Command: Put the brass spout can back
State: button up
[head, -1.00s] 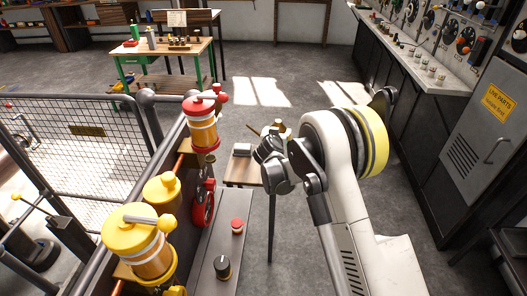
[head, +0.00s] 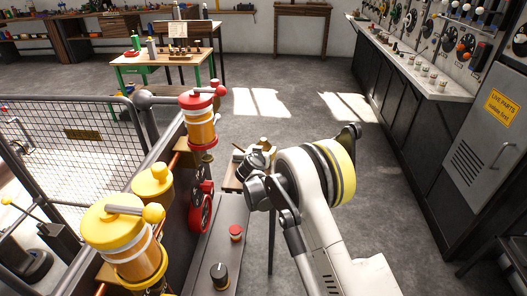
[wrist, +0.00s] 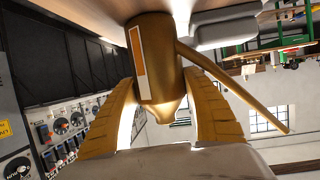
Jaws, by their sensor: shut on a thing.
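The brass spout can (wrist: 155,65) is between the two yellow-brown fingers of my gripper (wrist: 160,80) in the wrist view, with an orange and white label on its side. The wrist view is upside down. The can's long spout points away to the right. Its base is close to the underside-up brown top of a small table; I cannot tell if they touch. In the head view my gripper (head: 257,166) is at the small wooden table (head: 231,183), and mostly hides the can.
A grey block (wrist: 226,27) lies on the small table beside the can. The dark machine bench with a red button (head: 235,232) and a black knob (head: 220,275) stands just left of my arm. Yellow and red-capped cylinders (head: 201,125) rise at left. Floor beyond the table is clear.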

jog(key=o, duration=1.4)
jog(key=shift+f, duration=0.1)
jog(key=p+v, duration=0.4)
jog(key=v, duration=0.7)
jog(key=s+d+r+g, duration=0.2)
jog(key=s+d+r, duration=0.5)
jog(key=d+r, duration=0.2)
jog(key=s+d+r+g, duration=0.2)
jog(key=s+d+r, duration=0.4)
jog(key=d+r, duration=0.35)
jog(key=s+d, duration=0.2)
jog(key=s, duration=0.7)
jog(key=s+d+g+y, duration=0.1)
jog(key=s+d, duration=0.2)
jog(key=s, duration=0.6)
jog(key=s+d+n+g, duration=0.1)
jog(key=s+d, duration=0.1)
jog(key=s, duration=0.7)
jog(key=shift+s+d+y, duration=0.2)
jog(key=shift+d+y, duration=0.1)
jog(key=shift+d, duration=0.05)
